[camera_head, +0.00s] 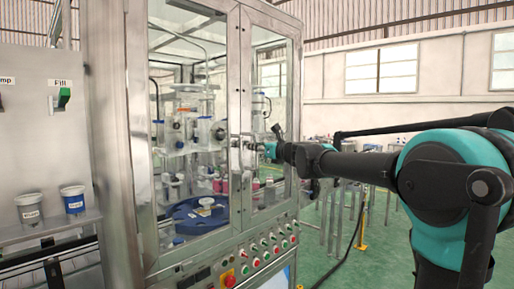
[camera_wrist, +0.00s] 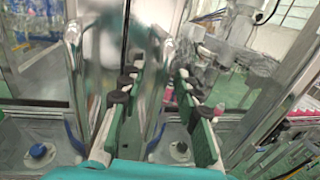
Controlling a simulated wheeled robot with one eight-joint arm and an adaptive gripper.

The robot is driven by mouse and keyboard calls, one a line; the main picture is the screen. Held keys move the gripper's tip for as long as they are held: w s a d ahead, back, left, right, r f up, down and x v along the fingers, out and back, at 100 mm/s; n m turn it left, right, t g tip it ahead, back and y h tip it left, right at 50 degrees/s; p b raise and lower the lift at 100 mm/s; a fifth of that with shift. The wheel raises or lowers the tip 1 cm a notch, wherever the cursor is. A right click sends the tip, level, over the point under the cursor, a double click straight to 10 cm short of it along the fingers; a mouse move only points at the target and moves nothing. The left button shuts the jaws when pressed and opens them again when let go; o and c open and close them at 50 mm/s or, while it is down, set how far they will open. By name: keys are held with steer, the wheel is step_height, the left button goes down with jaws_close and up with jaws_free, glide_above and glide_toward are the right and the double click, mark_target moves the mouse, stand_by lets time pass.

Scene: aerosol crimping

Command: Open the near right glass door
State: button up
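The machine cabinet has two framed glass doors side by side in the head view, the left glass door (camera_head: 178,62) and the right glass door (camera_head: 272,68). Both look closed. My gripper (camera_head: 254,147) is at handle height where the two doors meet; its fingertips are small and partly hidden there. In the wrist view my gripper (camera_wrist: 160,90) has its two green fingers with black pads spread apart. A bar-like metal door handle (camera_wrist: 156,92) stands between them, and I cannot tell whether they touch it. A second metal handle (camera_wrist: 76,85) stands left of the fingers.
A control panel (camera_head: 255,258) with several buttons lies below the doors. A blue round turntable (camera_head: 192,222) is behind the glass. Two cups (camera_head: 73,200) stand on a shelf at the left. Green floor and benches (camera_head: 345,190) lie to the right.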

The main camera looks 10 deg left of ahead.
steer(key=shift+c, duration=0.3)
jaws_close()
steer(key=shift+d, duration=0.1)
